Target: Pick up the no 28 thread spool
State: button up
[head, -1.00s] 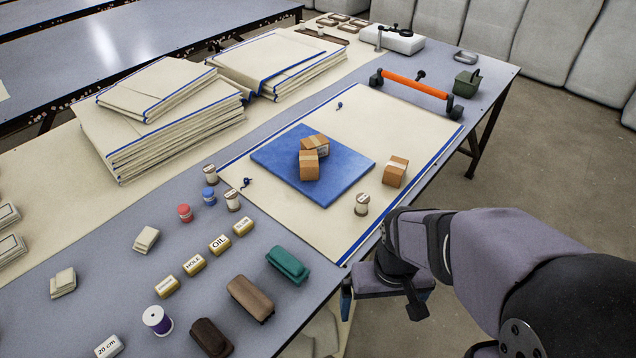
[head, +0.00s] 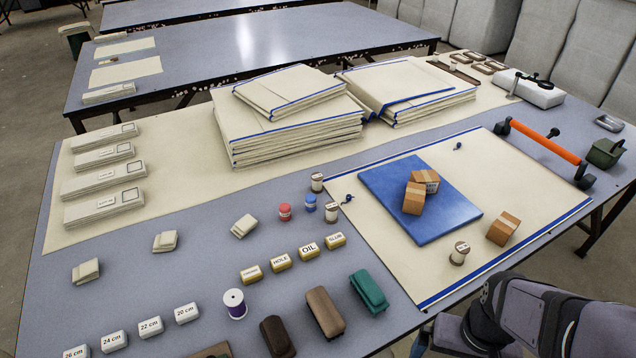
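Three cream thread spools with small labels stand upright: one at the cloth's left edge (head: 317,182), one just below it (head: 331,212), and one on the cloth at the right (head: 460,253). Their numbers are too small to read, so I cannot tell which is no 28. My gripper (head: 428,340) is at the bottom right, by the table's front edge, apart from the spools. It is partly cut off, and its fingers do not show clearly.
A blue pad (head: 385,195) with cardboard boxes (head: 413,198) lies on the cream cloth; another box (head: 503,228) is right of the cloth spool. An orange-handled bar (head: 545,143) lies at the right.

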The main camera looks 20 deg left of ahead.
dwell(0.4)
jog(key=c, duration=1.3)
